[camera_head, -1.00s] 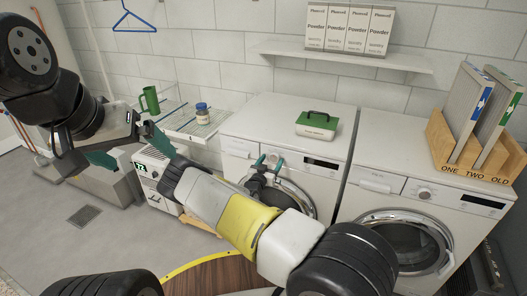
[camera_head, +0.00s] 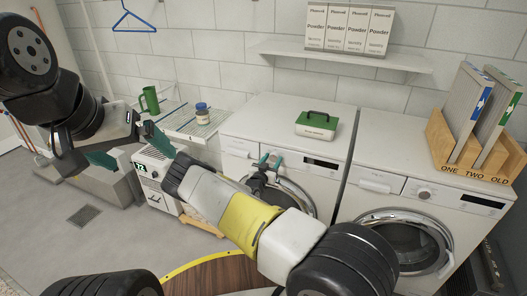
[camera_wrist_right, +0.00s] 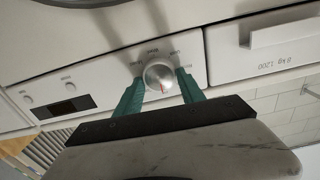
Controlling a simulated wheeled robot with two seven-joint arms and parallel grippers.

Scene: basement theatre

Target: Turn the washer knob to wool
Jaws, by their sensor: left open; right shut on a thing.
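The left washer (camera_head: 285,137) has a round silver knob (camera_wrist_right: 159,76) on its front panel. My right gripper (camera_head: 271,160) is at this panel, its teal fingers on either side of the knob. In the right wrist view, which is upside down, my right gripper (camera_wrist_right: 160,83) is shut on the knob. A red mark shows on the knob's face, near its lower edge in that view. Small labels surround the knob, too small to read surely. My left gripper (camera_head: 129,149) is open and empty, in the air at the left.
A second washer (camera_head: 429,155) with its own knob (camera_head: 424,194) stands at the right. A green-topped box (camera_head: 317,124) lies on the left washer. A wooden holder (camera_head: 470,152) with panels stands on the right one. Powder boxes (camera_head: 349,29) are on the wall shelf (camera_head: 340,55).

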